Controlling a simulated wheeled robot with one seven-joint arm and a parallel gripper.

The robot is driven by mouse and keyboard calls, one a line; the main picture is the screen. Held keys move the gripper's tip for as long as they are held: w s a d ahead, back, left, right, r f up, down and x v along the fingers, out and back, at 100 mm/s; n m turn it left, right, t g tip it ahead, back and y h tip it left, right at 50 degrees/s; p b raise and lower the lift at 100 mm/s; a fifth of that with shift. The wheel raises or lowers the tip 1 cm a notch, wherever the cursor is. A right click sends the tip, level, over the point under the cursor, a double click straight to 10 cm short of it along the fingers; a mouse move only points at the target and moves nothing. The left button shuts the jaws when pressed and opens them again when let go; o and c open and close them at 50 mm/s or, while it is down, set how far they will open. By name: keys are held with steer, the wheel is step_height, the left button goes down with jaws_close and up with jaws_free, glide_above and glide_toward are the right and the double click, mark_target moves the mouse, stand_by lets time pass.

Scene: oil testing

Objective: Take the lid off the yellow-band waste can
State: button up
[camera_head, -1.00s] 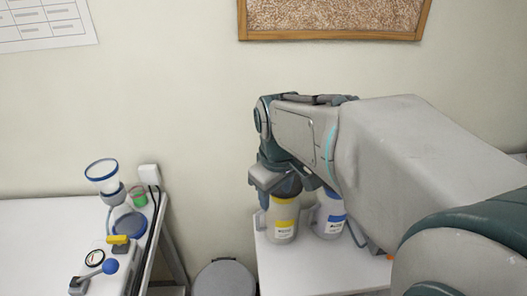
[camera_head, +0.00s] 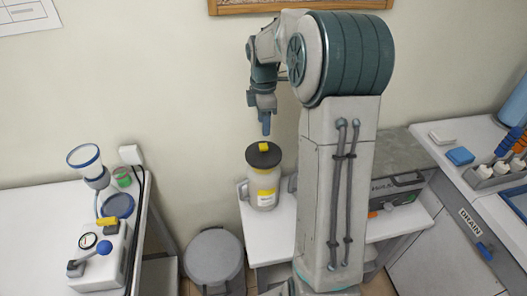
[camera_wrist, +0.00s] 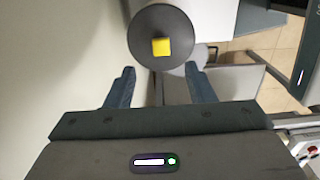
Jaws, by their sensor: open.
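The yellow-band waste can (camera_head: 262,190) stands upright at the left end of the small white table in the head view. Its round dark lid (camera_head: 252,157) sits on top, with a yellow knob (camera_head: 264,147) in the middle. The wrist view shows the lid (camera_wrist: 145,22) and its knob (camera_wrist: 160,47) from above. My gripper (camera_head: 266,130) points down above the lid, apart from it. In the wrist view my gripper (camera_wrist: 160,72) is open and empty, with blue fingers left and right. The knob lies a little beyond the fingertips in the picture.
My arm hides the middle of the small white table (camera_head: 258,238). A grey round bin (camera_head: 213,252) stands on the floor to the left. A left table (camera_head: 40,215) holds a glass funnel device (camera_head: 88,160). A bench with a blue block (camera_head: 460,156) is at right.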

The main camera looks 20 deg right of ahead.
mark_target(264, 146)
step_height(264, 146, down, 8)
steer(key=shift+a+f+p, duration=0.1)
steer(key=shift+f+p, duration=0.1)
steer(key=shift+p, duration=0.6)
steer(key=c, duration=1.1)
